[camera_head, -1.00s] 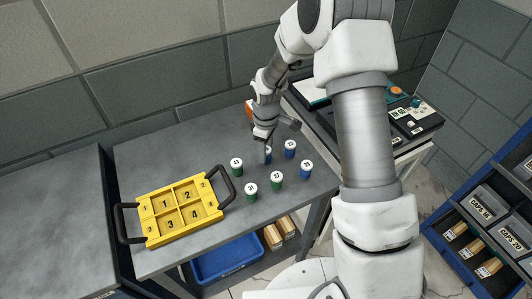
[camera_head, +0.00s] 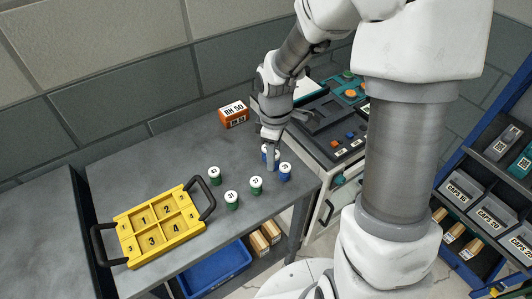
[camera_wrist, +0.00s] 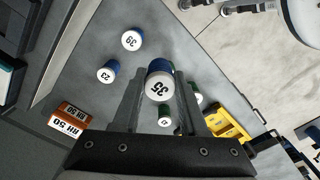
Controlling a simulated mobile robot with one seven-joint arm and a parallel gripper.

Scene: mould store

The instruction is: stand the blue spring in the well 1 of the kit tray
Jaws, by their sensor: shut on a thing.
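My gripper (camera_head: 270,163) is over the right part of the grey bench, fingers pointing down. In the wrist view, my gripper (camera_wrist: 160,105) is shut on a blue spring (camera_wrist: 159,68) with a white top marked 35, upright between the fingers. In the head view the fingers largely hide it, and its height above the bench cannot be told. The yellow kit tray (camera_head: 170,254) lies at the bench's left, with black handles and numbered wells. Its well 1 (camera_head: 144,221) is at the back left and looks empty. The tray partly shows in the wrist view (camera_wrist: 228,122).
Other blue springs, marked 39 (camera_wrist: 131,40) and 23 (camera_wrist: 108,72), stand close to my gripper. Green springs (camera_head: 231,201), (camera_head: 256,186) and (camera_head: 214,176) stand between it and the tray. An orange RH 50 box (camera_head: 233,118) is behind. A control console (camera_head: 325,125) is at right.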

